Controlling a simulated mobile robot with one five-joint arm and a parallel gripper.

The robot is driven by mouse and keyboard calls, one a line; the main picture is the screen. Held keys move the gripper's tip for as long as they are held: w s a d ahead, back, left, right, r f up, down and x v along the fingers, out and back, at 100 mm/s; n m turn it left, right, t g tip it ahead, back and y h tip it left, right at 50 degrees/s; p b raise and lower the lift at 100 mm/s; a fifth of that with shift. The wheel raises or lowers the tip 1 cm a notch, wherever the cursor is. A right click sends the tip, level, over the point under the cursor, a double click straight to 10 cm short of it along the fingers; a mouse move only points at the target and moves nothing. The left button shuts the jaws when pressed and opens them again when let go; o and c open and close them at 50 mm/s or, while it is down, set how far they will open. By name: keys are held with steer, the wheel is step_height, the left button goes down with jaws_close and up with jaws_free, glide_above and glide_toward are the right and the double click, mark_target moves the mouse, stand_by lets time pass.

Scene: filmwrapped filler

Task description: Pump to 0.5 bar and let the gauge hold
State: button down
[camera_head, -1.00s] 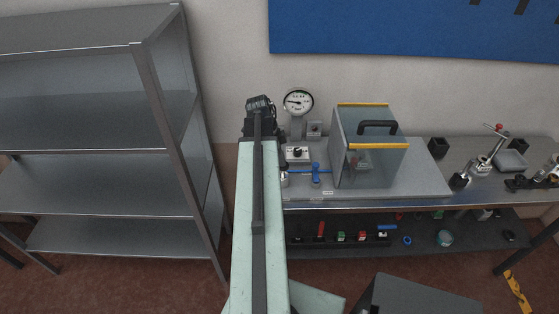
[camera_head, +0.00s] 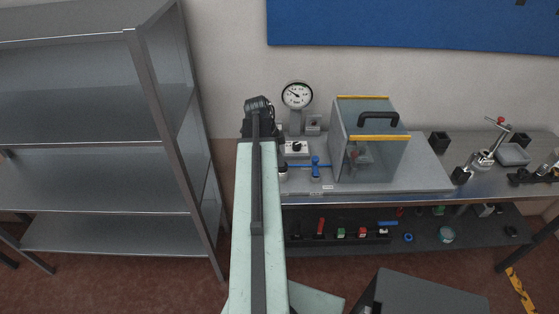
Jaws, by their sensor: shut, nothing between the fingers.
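The round white gauge (camera_head: 296,95) stands on a grey post at the back of the bench, right of my arm's end. Its dark needle points up and left; the scale is too small to read. A white box with a black knob (camera_head: 297,147) sits below it. A blue-handled valve (camera_head: 316,168) is on a blue line in front of that. A clear guard box (camera_head: 391,155) with yellow edges and a black handle covers a small device. My gripper (camera_head: 258,104) is shut and empty, left of the gauge; its fingertips are hard to make out. I cannot tell whether it touches anything.
The grey bench (camera_head: 430,178) also carries a lever device with a red knob (camera_head: 484,157) and a grey tray (camera_head: 513,154) at the right. A lower shelf (camera_head: 470,225) holds several small parts. An empty metal rack (camera_head: 100,180) stands at the left.

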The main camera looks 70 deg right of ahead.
steer(key=s+p+v, duration=0.1)
steer(key=p+v, duration=1.3)
steer(key=shift+d, duration=0.15)
